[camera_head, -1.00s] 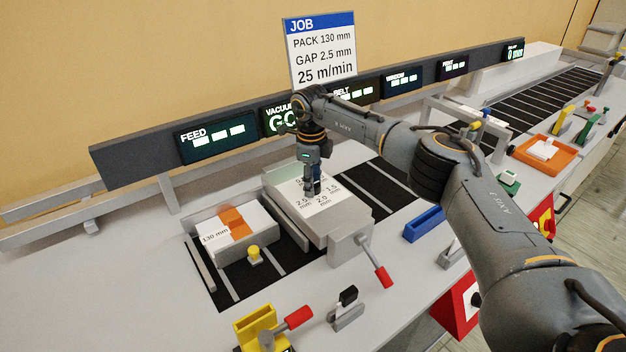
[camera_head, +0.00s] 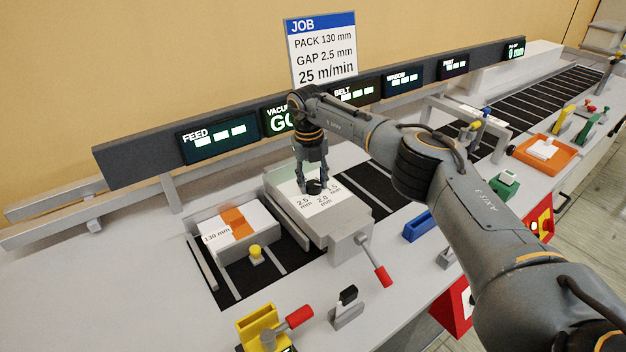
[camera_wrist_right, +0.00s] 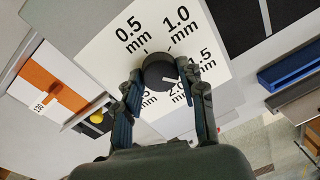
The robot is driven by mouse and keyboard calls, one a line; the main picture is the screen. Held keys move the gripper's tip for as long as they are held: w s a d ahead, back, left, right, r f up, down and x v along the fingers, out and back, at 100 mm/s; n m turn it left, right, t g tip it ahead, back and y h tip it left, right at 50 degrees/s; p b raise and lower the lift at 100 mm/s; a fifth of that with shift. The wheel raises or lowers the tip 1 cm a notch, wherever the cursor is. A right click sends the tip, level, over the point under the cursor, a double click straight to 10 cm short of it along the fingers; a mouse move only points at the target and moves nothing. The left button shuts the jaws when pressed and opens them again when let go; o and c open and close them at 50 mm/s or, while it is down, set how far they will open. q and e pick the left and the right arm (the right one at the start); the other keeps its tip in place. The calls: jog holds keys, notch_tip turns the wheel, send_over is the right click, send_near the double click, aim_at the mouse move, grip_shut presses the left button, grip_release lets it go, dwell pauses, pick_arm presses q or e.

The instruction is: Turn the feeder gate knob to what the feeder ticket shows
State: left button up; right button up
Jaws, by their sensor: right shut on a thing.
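The JOB ticket (camera_head: 320,50) behind the line reads PACK 130 mm, GAP 2.5 mm, 25 m/min. The black feeder gate knob (camera_head: 315,187) stands on a white dial plate (camera_head: 330,207) marked in mm; it also shows in the right wrist view (camera_wrist_right: 159,72). There the plate reads 0.5, 1.0, 1.5 and 2.0, with a partly covered label at lower left. A pale mark on the knob points toward the lower right, near 2.0. My right gripper (camera_head: 313,188) points down, shut on the knob with a finger on each side. My left gripper is out of view.
A feed tray (camera_head: 262,243) with white and orange packs and a yellow knob (camera_head: 255,251) sits left of the dial block. A red-handled crank (camera_head: 383,276) sticks out at its front right. The display rail (camera_head: 240,152) runs behind my right arm.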

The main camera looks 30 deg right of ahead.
jog(key=m, duration=0.4)
jog(key=shift+m+p, duration=0.3)
jog(key=shift+p, duration=0.05)
jog(key=m+p, duration=0.1)
jog(key=m, duration=0.4)
jog(key=shift+w+r+m+g, duration=0.1)
jog(key=shift+m+g, duration=0.2)
jog(key=m+p, duration=0.1)
jog(key=m, duration=0.3)
jog(key=shift+y+p, duration=0.3)
jog(key=shift+y, duration=0.1)
jog(key=m+p, duration=0.2)
jog(key=m, duration=0.3)
jog(key=shift+d, duration=0.1)
jog(key=shift+m, duration=0.3)
jog(key=o, duration=1.2)
